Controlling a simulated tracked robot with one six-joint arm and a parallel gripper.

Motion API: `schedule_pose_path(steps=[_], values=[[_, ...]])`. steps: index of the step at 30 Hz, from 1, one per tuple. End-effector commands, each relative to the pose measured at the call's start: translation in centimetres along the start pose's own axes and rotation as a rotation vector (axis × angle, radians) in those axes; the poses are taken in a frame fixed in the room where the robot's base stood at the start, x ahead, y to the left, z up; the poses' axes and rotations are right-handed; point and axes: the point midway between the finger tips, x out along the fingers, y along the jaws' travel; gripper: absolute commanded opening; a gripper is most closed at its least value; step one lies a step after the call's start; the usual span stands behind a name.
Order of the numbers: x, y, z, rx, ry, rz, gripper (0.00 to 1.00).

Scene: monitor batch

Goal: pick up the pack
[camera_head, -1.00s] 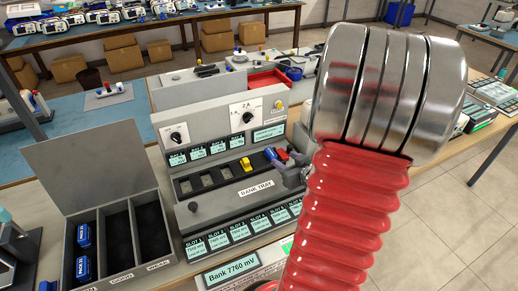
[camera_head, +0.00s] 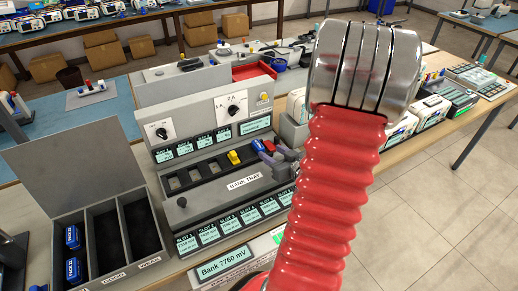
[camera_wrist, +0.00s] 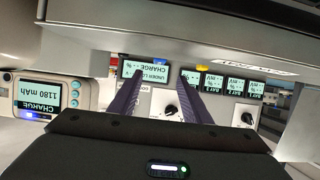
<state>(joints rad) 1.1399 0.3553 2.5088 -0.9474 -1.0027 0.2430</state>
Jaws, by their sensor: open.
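Blue packs (camera_head: 72,237) stand in the left compartment of the open grey sorting box (camera_head: 108,222) in the head view. My gripper (camera_head: 284,160) is at the right end of the bank tray (camera_head: 207,172), largely hidden behind my red arm sleeve. A small blue item (camera_head: 258,145) and a red item (camera_head: 268,146) are just left of the gripper; I cannot tell whether either is a pack or whether the gripper touches them. In the wrist view my two dark fingers (camera_wrist: 163,76) are apart, with no pack visible between them.
A yellow item (camera_head: 234,157) sits in the bank tray beside several empty slots. The grey panel (camera_head: 207,118) with dials and displays rises behind the tray. A charger (camera_wrist: 50,92) stands at the left in the wrist view. The two right box compartments look empty.

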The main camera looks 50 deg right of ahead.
Motion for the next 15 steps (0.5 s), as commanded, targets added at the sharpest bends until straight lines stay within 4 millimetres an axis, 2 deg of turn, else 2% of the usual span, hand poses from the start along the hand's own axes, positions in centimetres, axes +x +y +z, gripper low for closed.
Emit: schedule_pose_path(steps=[9, 15], values=[[4.3, 0.0, 0.1, 0.001, -0.001, -0.002, 0.44], [5.0, 0.0, 0.0, 0.000, 0.000, 0.001, 0.44]])
